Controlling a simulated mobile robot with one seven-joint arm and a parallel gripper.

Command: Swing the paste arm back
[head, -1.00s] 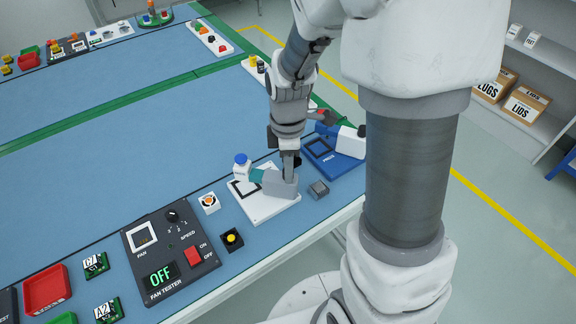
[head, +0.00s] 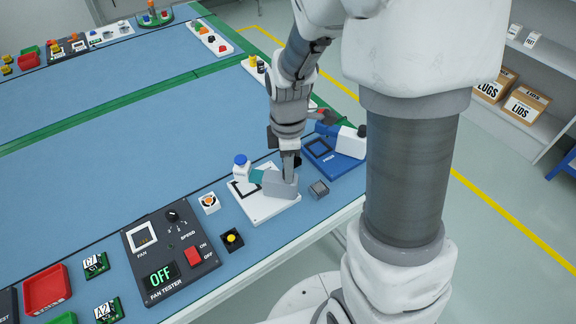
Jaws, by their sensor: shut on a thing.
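The paste arm (head: 257,176) is a teal piece with a white, blue-capped head (head: 241,167) at its left end. It reaches left from a grey block (head: 280,183) on a white base plate (head: 265,211). My gripper (head: 289,177) points down at the grey block's right end, shut. The fingertips and what lies between them are too small and partly hidden to see clearly.
A blue press fixture (head: 338,165) stands close behind to the right. A small grey block (head: 319,188) lies right of the plate. The fan tester (head: 168,250), a black-and-yellow button (head: 232,239) and a small white part (head: 209,203) are at left.

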